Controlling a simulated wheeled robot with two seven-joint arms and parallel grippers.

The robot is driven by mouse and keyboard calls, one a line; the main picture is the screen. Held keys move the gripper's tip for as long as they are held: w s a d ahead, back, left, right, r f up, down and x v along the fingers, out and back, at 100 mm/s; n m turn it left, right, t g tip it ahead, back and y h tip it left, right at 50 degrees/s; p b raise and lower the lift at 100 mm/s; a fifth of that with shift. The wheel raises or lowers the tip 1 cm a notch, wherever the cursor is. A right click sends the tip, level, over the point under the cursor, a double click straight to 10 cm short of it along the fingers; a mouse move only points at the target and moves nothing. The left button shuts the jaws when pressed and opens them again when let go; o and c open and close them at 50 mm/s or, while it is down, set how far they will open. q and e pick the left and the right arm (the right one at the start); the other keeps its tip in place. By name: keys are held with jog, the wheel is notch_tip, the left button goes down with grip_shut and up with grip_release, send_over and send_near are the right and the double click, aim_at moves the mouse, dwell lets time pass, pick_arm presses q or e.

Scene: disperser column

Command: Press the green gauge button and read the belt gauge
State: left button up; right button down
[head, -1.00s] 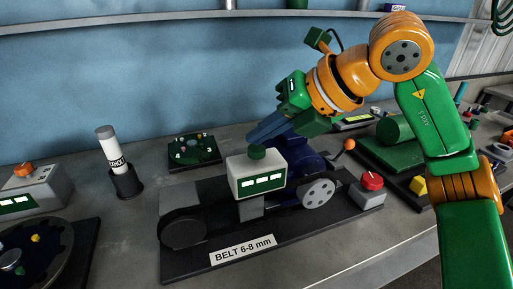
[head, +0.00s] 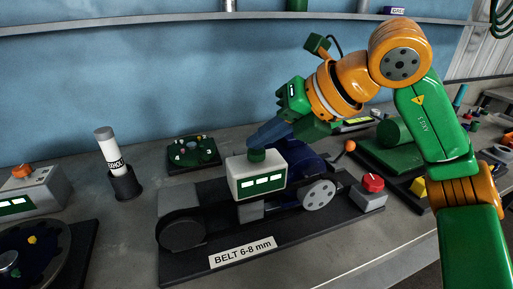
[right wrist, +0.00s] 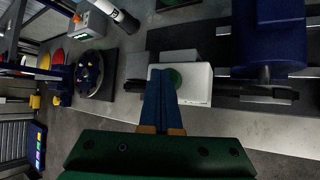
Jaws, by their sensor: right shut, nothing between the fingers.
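The green gauge button (head: 257,155) sits on top of the white belt gauge box (head: 236,185), whose front carries a green display with pale segments too small to read. It also shows in the right wrist view as a green disc (right wrist: 174,78) on the white box (right wrist: 198,84). My right gripper (head: 254,142) is shut and empty, its blue fingers together. The fingertips are right at the button in the head view and overlap its edge in the right wrist view (right wrist: 162,72); I cannot tell whether they touch it. My left gripper is not in view.
The belt rig stands on a dark base with a "BELT 6-8 mm" label (head: 243,252). A red knob box (head: 371,190) is at its right. A white cylinder in a black holder (head: 107,155) and a green board (head: 194,151) stand left and behind.

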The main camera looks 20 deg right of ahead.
aim_at(262, 153)
jog(key=shift+f, duration=0.3)
dwell(0.4)
jog(key=shift+r+p, duration=0.9)
jog(key=shift+r, duration=0.25)
jog(key=shift+r, duration=0.1)
notch_tip(262, 153, up, 5)
jog(key=p, duration=0.5)
